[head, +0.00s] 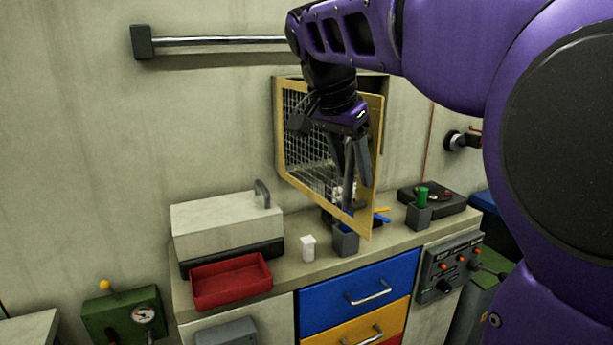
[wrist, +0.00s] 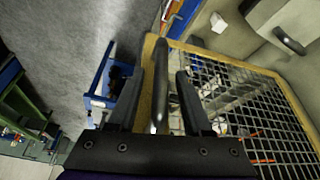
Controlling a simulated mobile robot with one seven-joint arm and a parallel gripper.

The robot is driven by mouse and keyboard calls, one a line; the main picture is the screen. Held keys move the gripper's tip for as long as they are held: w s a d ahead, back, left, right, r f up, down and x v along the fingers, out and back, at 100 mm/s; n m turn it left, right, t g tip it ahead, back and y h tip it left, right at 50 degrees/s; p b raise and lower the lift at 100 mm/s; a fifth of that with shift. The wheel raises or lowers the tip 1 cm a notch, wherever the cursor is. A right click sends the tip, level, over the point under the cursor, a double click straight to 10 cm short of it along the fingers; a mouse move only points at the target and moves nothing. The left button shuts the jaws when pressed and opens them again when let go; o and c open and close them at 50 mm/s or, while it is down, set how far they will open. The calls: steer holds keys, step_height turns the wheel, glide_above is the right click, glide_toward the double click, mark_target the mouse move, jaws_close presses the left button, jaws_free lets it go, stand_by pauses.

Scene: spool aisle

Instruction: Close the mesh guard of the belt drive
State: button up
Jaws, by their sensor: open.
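The mesh guard, a yellow frame with wire mesh (head: 322,189), stands swung out from the wall at an angle in the head view. It also fills the right side of the wrist view (wrist: 245,92). My gripper (head: 355,198) is at the guard's free-edge side, fingers pointing down. In the wrist view my gripper (wrist: 160,72) is open, with the guard's dark bar handle (wrist: 159,85) between its two fingers. I cannot tell whether either finger touches the handle. The belt drive behind the mesh is mostly hidden.
Below the guard is a counter (head: 290,272) with a red tray (head: 231,281), a grey box with a handle (head: 226,222), a white block (head: 308,249) and small dark cups (head: 345,241). A rail (head: 215,41) runs along the wall at upper left.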

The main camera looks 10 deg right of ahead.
steer(key=shift+w+d+f, duration=0.15)
steer(key=shift+d+f, duration=0.05)
steer(key=shift+f, duration=0.35)
jaws_close()
stand_by(1.1)
